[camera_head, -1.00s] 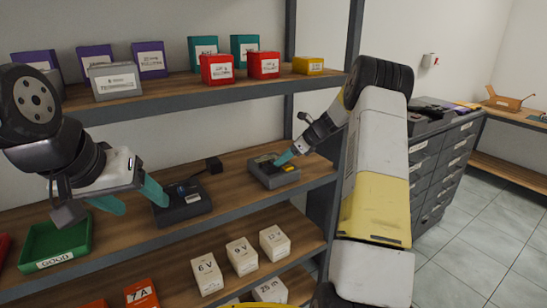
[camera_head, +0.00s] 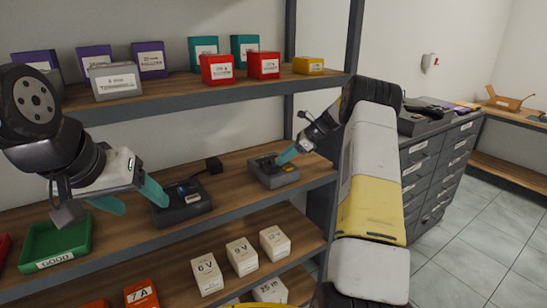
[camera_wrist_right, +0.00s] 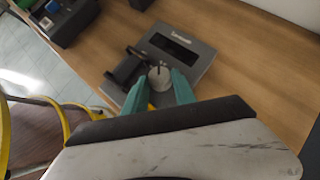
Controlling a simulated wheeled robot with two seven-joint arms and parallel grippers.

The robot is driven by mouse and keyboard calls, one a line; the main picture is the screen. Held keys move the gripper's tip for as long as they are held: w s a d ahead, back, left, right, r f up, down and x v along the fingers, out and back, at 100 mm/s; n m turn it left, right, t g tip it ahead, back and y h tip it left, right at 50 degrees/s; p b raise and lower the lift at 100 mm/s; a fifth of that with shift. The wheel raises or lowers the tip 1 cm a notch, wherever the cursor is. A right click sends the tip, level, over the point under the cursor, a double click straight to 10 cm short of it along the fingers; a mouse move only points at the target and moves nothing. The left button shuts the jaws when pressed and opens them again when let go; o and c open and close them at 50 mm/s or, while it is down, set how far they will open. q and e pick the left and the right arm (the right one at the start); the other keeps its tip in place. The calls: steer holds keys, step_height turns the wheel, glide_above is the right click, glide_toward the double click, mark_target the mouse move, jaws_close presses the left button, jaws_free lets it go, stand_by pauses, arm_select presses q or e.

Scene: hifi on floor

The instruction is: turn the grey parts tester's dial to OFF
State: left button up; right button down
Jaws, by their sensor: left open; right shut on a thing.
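The grey parts tester (camera_head: 285,176) sits on the middle wooden shelf. It also shows in the right wrist view (camera_wrist_right: 202,62), with a dark display window and a round grey dial (camera_wrist_right: 158,74). My right gripper (camera_wrist_right: 158,84) is shut on the dial, a teal finger on each side of it. The dial's markings are too small to read. My right gripper (camera_head: 282,158) also shows at the tester in the head view. My left gripper (camera_head: 142,198) is open, its teal fingers apart, above the shelf between a green tray and a dark device.
The green tray (camera_head: 40,257) labelled GOOD stands at the left of the shelf. The dark device (camera_head: 186,212) stands left of the tester, a black adapter (camera_head: 214,165) behind it. Boxes line the shelves above and below. Bare shelf lies between device and tester.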

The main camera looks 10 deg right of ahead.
steer(key=shift+w+d+n+g+y, duration=0.1)
steer(key=shift+w+n+g+y, duration=0.05)
steer(key=shift+n+g, duration=0.55)
steer(key=shift+w+n+g+y, duration=0.15)
steer(key=shift+n+g, duration=0.35)
steer(key=shift+n, duration=0.3)
